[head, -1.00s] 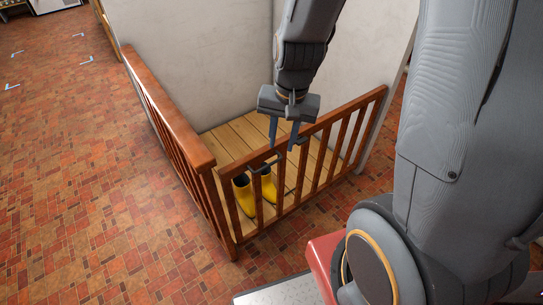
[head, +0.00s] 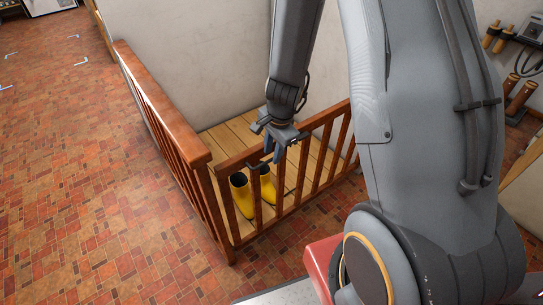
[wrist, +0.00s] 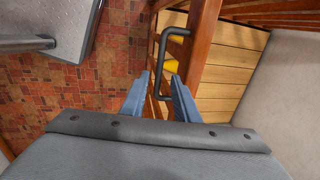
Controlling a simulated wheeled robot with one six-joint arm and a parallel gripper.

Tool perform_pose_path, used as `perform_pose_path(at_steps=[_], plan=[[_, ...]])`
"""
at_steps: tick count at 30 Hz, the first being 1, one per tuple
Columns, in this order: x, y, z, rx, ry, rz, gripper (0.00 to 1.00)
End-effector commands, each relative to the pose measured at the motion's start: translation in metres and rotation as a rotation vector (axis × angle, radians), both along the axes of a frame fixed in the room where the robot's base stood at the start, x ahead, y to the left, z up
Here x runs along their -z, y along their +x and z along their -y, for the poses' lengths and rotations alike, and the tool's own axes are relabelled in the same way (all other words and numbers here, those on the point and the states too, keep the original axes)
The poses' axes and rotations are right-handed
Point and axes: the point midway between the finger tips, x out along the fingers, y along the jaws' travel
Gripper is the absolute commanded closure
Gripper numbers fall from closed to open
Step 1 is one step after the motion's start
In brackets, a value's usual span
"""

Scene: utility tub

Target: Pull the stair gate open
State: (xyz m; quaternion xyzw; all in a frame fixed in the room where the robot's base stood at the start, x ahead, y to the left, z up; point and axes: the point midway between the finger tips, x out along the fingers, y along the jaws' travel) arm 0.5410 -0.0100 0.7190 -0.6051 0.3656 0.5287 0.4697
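The stair gate (head: 315,122) is a reddish-brown wooden barred panel along the front of the plank landing; it appears closed, meeting the side railing at the left corner. Its dark, bent handle (wrist: 161,62) shows in the wrist view beside the gate's wooden rail (wrist: 201,45). My gripper (head: 269,158) is low over the gate's top rail, near its left part. In the wrist view, my gripper (wrist: 158,84) is open, with its blue fingers on either side of the handle bar and gaps visible. In the head view, the gripper partly hides the handle.
A pair of yellow boots (head: 242,196) stands on the landing (head: 232,137) just behind the gate bars. A wooden side railing (head: 165,110) runs back along the left. White walls stand behind. The brick-patterned floor (head: 100,200) is clear left of and before the gate.

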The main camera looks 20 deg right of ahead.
Motion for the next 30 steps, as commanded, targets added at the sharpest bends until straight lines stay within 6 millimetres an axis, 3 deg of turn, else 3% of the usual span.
perform_pose_path(at_steps=[4, 13, 18, 30], plan=[[0.0098, 0.0017, -0.0006, -0.001, 0.000, -0.001, 0.72], [0.0102, 0.0019, -0.0006, -0.002, 0.000, 0.000, 0.72], [0.0101, 0.0020, -0.0006, -0.002, 0.000, 0.000, 0.99], [0.0100, 0.0025, 0.0024, -0.012, -0.001, 0.004, 1.00]])
